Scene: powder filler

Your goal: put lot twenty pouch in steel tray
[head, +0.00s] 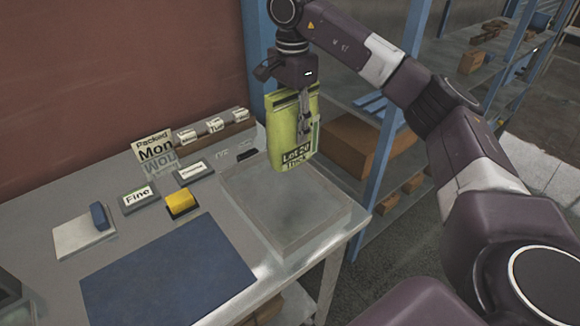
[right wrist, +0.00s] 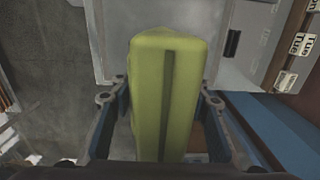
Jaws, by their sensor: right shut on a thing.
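A yellow-green pouch (head: 292,135) labelled "Lot 20" hangs upright from my right gripper (head: 304,120). The right gripper is shut on it, with a finger on each side of the pouch (right wrist: 165,85) in the right wrist view. The steel tray (head: 277,236) is a shallow grey tray at the right end of the table. The pouch is held above the tray's far edge, and its bottom appears clear of the tray. The tray shows partly behind the pouch in the right wrist view (right wrist: 112,45). My left gripper is not in view.
The table (head: 60,215) holds a blue mat (head: 165,275), a "Fine" sign (head: 138,198), a yellow block (head: 180,202), a white pad with a blue item (head: 84,236) and a "Packed Mon" card (head: 153,150). Day-labelled blocks (head: 213,127) line the back. Blue shelving (head: 385,150) stands at right.

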